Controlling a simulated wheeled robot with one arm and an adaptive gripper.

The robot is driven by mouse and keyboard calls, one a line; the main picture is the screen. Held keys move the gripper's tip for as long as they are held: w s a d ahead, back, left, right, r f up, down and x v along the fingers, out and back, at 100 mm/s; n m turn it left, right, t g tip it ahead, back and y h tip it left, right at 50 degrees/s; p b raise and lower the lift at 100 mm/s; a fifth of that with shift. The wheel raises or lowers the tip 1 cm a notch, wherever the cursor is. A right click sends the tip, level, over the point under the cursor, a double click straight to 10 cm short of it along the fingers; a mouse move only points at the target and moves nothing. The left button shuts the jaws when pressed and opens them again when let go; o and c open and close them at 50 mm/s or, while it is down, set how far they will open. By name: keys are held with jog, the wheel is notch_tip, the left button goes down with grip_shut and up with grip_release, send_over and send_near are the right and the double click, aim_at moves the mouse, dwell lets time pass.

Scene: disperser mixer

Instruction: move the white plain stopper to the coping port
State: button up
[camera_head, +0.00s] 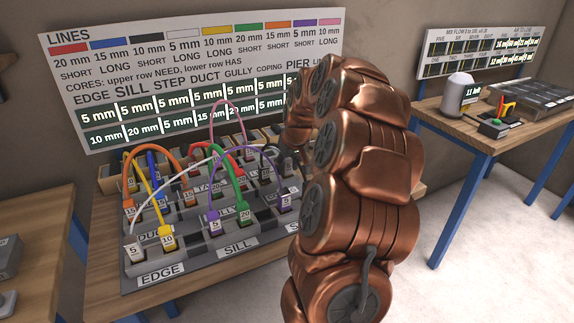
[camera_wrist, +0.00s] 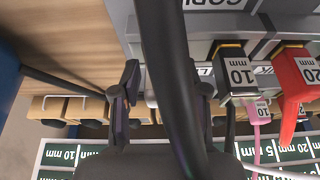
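A white stopper marked 5 (camera_head: 133,251) stands at the near left corner of the port block, by the EDGE label. A white cable (camera_head: 177,171) arches from it toward the back right; its far end is hard to make out. I cannot tell whether it is the plain one. The upside-down start of the coping label (camera_wrist: 212,3) shows at the top of the wrist view; the port itself does not show clearly. My gripper (camera_wrist: 162,90) is open beside the block's end, with a dark strip crossing close to the camera. My arm hides much of the block's right side in the head view.
Orange, yellow, green and purple cables arch over the port block (camera_head: 193,258). The lines board (camera_head: 195,60) stands behind. Bare wooden tabletop (camera_wrist: 60,35) lies left in the wrist view.

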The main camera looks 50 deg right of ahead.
jog(key=shift+o, duration=0.9)
jog(key=v, duration=1.2)
jog(key=shift+a, duration=0.1)
